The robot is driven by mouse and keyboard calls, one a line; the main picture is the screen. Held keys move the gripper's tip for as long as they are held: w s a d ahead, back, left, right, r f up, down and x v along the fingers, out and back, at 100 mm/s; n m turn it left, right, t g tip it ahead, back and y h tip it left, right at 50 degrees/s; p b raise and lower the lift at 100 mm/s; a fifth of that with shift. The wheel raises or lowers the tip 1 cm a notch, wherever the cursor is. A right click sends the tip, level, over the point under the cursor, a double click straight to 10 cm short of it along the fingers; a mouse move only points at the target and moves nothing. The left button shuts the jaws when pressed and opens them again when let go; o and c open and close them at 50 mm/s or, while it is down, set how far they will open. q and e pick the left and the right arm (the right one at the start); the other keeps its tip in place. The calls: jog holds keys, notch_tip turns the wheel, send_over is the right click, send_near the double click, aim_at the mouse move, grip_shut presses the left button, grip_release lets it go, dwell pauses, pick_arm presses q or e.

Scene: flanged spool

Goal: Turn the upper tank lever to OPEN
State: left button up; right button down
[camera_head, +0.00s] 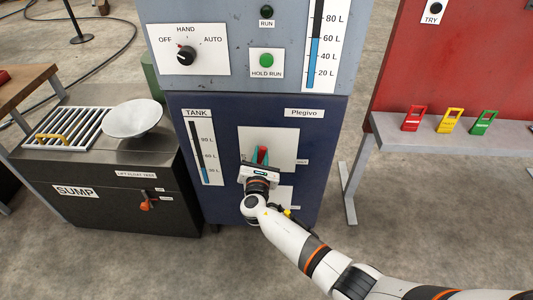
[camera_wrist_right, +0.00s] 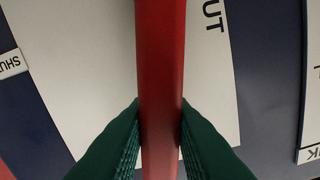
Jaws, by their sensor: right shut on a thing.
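The upper tank lever is a red bar (camera_wrist_right: 160,70) that runs vertically through the middle of the right wrist view. In the head view its red top (camera_head: 262,154) shows against the upper white plate (camera_head: 285,140) on the blue tank cabinet (camera_head: 340,145). My right gripper (camera_wrist_right: 160,130) is shut on the lever, with green fingers on both sides of it. In the head view the right gripper (camera_head: 260,160) is in front of the plate and hides the lever's lower part and much of the plate's lettering. My left gripper is not in view.
A lower white plate (camera_head: 285,195) sits below, partly behind my right arm. The sump box (camera_head: 100,185) with an orange lever (camera_head: 147,201) and a bowl (camera_head: 133,118) stands left. A shelf (camera_head: 440,140) with red, yellow and green tags is right. Open floor lies between cabinet and shelf.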

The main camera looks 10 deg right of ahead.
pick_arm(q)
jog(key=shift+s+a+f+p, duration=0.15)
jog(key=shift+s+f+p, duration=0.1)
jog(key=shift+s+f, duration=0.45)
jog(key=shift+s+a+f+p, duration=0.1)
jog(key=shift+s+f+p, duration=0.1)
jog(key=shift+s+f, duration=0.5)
pick_arm(e)
jog(key=shift+w+a+n, duration=0.2)
jog(key=shift+a+n, duration=0.8)
jog(key=shift+n, duration=0.6)
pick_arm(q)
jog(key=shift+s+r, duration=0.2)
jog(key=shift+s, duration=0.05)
pick_arm(e)
jog(key=c, duration=1.3)
grip_release()
jog(key=shift+r, duration=0.1)
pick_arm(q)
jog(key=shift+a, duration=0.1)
pick_arm(e)
jog(key=shift+d, duration=0.1)
